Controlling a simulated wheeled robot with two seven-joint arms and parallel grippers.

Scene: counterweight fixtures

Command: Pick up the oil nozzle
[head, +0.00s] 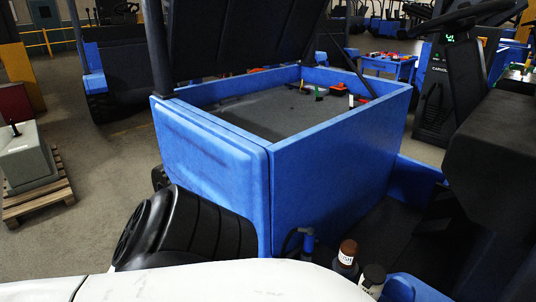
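A small blue piece with a thin black curved tube (308,242) stands low in front of the blue box; it looks most like the oil nozzle, but it is too small to be sure. A brown-capped bottle with a white label (347,254) stands just right of it. A dark container with a pale label (373,278) is further right and nearer. Their lower parts are hidden by a white surface in the foreground. Neither of my grippers shows in the head view.
A large blue open-topped box (330,150) with a raised dark lid (240,35) fills the middle. Small items lie inside. A black ribbed rounded part (185,235) is at lower left. A steering wheel (460,18) and dark seat (490,150) are right. A pallet (40,200) stands left on open floor.

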